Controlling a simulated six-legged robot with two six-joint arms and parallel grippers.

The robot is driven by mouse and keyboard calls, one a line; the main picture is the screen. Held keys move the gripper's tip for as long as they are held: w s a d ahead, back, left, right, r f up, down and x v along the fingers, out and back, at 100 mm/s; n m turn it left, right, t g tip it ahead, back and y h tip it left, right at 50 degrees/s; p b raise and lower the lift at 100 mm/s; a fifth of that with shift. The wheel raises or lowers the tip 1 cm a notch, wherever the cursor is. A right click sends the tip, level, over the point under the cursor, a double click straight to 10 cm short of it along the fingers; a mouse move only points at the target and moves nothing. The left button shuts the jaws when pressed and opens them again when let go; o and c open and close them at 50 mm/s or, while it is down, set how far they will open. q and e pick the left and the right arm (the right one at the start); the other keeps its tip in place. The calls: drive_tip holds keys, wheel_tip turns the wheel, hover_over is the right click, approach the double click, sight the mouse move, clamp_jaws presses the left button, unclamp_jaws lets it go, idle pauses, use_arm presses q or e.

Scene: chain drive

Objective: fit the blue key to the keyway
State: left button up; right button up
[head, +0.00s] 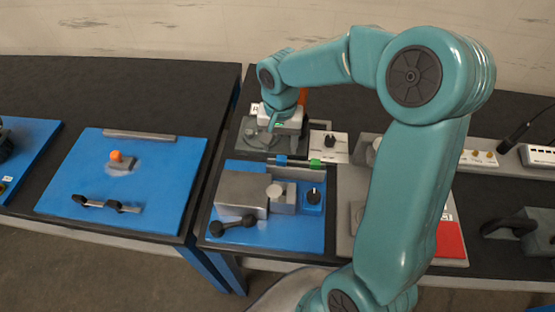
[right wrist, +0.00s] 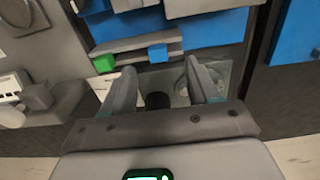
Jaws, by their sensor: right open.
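The blue key (head: 281,160) is a small blue block on a grey rack behind the blue fixture plate; it also shows in the right wrist view (right wrist: 158,53). A green block (head: 315,163) sits to its right on the same rack. My right gripper (head: 271,124) is open, pointing down over a dark grey block (head: 262,140) behind the rack. In the right wrist view its fingers (right wrist: 161,78) are apart, with the blue key beyond the tips and not between them. I cannot make out the keyway. My left gripper is not in view.
The blue plate (head: 240,238) carries a grey block, a clamp and black knobs. A second blue board (head: 75,180) with an orange-topped part lies on the left table. A red panel (head: 451,240) and a white box (head: 538,155) are on the right. A gap separates the tables.

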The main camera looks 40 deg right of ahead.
sight(282, 158)
drive_tip(key=shift+f, duration=0.55)
drive_tip(key=shift+s+f, duration=0.1)
drive_tip(key=shift+s, duration=0.2)
drive_tip(key=shift+s+d+f+p, duration=0.1)
drive_tip(key=shift+d+f+p, duration=0.1)
drive_tip(key=shift+f+p, duration=0.2)
drive_tip(key=shift+s+d+f+p, duration=0.15)
drive_tip(key=shift+f+p, duration=0.1)
drive_tip(key=shift+f, duration=0.2)
drive_tip(key=f, duration=0.1)
drive_tip(key=w+f, duration=0.1)
drive_tip(key=f, duration=0.1)
drive_tip(key=shift+w+f, duration=0.3)
drive_tip(key=shift+s+r, duration=0.15)
drive_tip(key=shift+s, duration=0.35)
drive_tip(key=shift+c, duration=1.2)
drive_tip(key=shift+w, duration=0.4)
clamp_jaws()
drive_tip(key=shift+s, duration=0.3)
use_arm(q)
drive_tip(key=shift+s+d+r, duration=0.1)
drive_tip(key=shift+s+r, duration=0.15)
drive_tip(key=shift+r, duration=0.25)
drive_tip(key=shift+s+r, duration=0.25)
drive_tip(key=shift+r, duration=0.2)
use_arm(e)
drive_tip(key=shift+w, duration=0.1)
